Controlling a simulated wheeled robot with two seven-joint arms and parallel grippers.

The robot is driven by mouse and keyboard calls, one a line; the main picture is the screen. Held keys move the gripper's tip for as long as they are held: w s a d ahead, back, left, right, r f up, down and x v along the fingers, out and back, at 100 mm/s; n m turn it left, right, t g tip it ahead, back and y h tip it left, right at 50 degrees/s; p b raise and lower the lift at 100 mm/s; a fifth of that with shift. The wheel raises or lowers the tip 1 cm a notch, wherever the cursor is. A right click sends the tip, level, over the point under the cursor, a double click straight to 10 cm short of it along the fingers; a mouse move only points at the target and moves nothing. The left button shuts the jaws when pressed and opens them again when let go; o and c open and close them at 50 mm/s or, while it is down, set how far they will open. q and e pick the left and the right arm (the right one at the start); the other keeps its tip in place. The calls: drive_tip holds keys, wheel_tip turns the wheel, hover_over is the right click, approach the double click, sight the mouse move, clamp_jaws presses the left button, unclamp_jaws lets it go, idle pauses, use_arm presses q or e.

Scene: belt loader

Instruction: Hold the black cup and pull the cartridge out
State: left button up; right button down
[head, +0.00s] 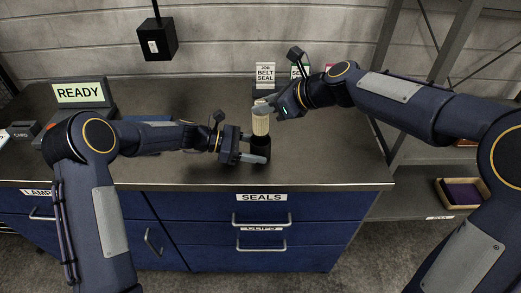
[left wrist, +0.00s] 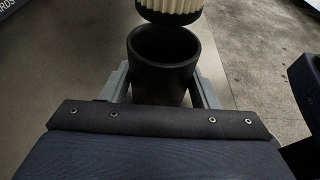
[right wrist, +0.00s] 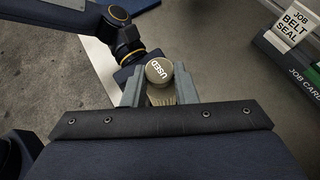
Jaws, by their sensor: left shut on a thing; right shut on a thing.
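The black cup (head: 261,153) stands upright on the counter near its front edge. My left gripper (head: 256,151) is shut around the cup, and the left wrist view shows one finger on each side of the cup (left wrist: 163,60). The cream pleated cartridge (head: 261,122) is above the cup. In the left wrist view the cartridge's dark lower end (left wrist: 168,15) is clear of the cup's rim, and the cup looks empty. My right gripper (head: 262,107) is shut on the cartridge's top, whose cap (right wrist: 159,72) reads "USED" in the right wrist view.
A "BELT SEAL" card (head: 265,74) stands on a holder behind the cartridge. A screen reading "READY" (head: 80,92) is at the left of the counter. A black box (head: 157,39) hangs above the back. A tray (head: 463,193) sits on the right shelf.

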use_arm(q)
drive_tip(key=o, duration=0.8)
drive_tip(key=shift+o, duration=0.2)
drive_tip(key=shift+a, duration=0.1)
drive_tip(key=v, duration=1.1)
drive_tip(key=shift+a+r, duration=0.15)
drive_tip(key=shift+a, duration=0.25)
